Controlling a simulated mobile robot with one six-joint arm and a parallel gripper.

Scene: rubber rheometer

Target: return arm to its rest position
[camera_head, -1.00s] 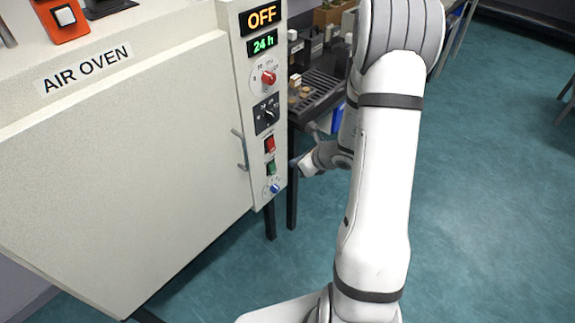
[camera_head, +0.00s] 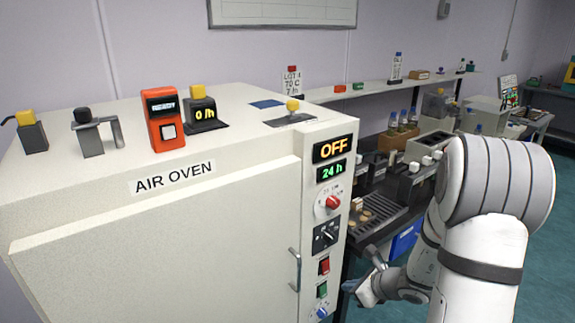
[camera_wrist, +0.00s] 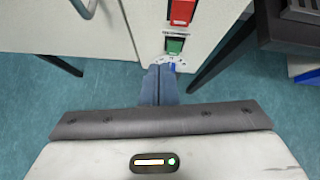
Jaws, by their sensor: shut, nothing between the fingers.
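My gripper (camera_wrist: 159,86) is shut and empty in the wrist view. Its blue-grey fingers point at the lower end of the air oven's control strip, near a blue knob (camera_wrist: 177,65); I cannot tell whether they touch it.
The oven handle (camera_head: 295,270) sticks out near my gripper. A bench with a dark slotted tray (camera_head: 362,222) and several bottles stands behind my arm. An orange device (camera_head: 164,120) and other small items stand on the oven top. Open floor (camera_head: 548,250) lies at the right.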

